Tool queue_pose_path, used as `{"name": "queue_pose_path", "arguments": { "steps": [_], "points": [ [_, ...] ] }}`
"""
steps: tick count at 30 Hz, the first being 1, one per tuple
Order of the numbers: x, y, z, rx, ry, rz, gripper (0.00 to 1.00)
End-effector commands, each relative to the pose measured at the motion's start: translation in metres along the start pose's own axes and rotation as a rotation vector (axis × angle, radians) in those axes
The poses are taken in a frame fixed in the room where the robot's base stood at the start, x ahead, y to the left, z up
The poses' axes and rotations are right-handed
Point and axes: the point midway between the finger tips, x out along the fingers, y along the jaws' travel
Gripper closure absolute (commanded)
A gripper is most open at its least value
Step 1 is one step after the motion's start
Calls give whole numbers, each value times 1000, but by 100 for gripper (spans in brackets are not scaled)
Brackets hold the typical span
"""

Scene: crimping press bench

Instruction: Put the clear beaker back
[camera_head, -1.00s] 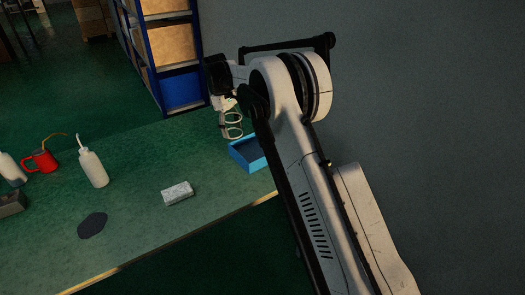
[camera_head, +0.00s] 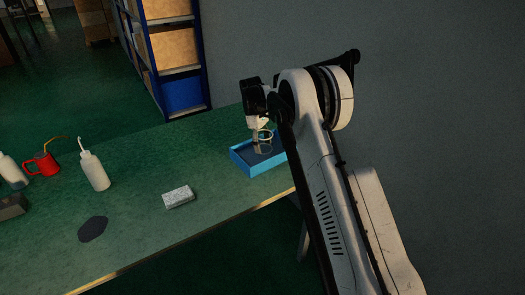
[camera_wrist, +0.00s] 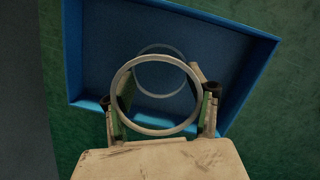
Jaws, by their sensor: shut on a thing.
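The clear beaker (camera_wrist: 156,127) is held between the two fingers of my gripper (camera_wrist: 160,104), and I look down through its open rim in the wrist view. In the head view the beaker (camera_head: 264,147) hangs below my gripper (camera_head: 262,128), over the blue tray (camera_head: 240,160). The blue tray (camera_wrist: 240,80) fills much of the wrist view, and its dark floor shows around and through the beaker. I cannot tell whether the beaker's base touches the tray floor. My gripper is shut on the beaker.
A grey-white block (camera_head: 178,197) lies on the green bench (camera_head: 140,230) left of the tray. A dark round patch (camera_head: 92,229), a white squeeze bottle (camera_head: 95,171) and a red can (camera_head: 44,163) are further left. A shelf (camera_head: 176,60) stands behind the bench.

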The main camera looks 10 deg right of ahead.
Motion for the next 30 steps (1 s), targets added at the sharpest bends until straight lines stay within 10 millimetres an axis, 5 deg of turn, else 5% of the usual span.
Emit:
{"name": "queue_pose_path", "arguments": {
  "steps": [6, 18, 19, 23, 30],
  "points": [
    [29, -1, -6, 0, 0, 0, 99],
    [35, -1, -7, 0, 0, 0, 99],
    [35, -1, -7, 0, 0, 0, 47],
    [34, -1, -7, 0, 0, 0, 30],
    [34, -1, -7, 0, 0, 0, 29]
  ]
}}
